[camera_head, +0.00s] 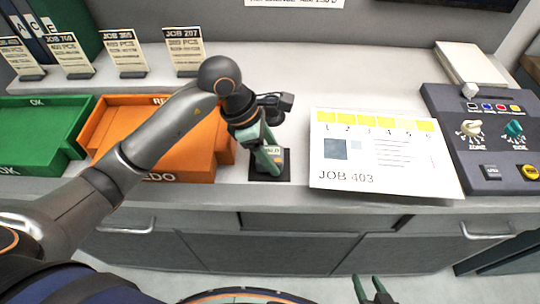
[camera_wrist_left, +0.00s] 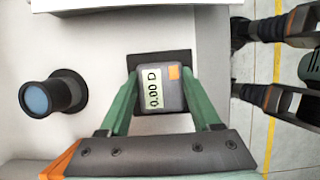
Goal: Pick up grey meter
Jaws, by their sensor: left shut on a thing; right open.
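The grey meter (camera_wrist_left: 160,88) sits on a black square pad, with a display reading "0.00 D" and an orange patch. In the head view the meter (camera_head: 267,160) is partly hidden by my gripper. My left gripper (camera_wrist_left: 161,92) has a green finger on each side of the meter and is shut on it. In the head view my left gripper (camera_head: 268,158) reaches down over the pad (camera_head: 284,178). My right gripper (camera_head: 373,290) is open and empty at the bottom edge, in front of the counter.
A JOB 403 sheet (camera_head: 375,180) lies right of the pad. A control panel (camera_head: 480,160) stands further right. An orange tray (camera_head: 180,165) and a green tray (camera_head: 40,150) are at left. A black cylinder with a blue top (camera_wrist_left: 48,96) stands near the meter.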

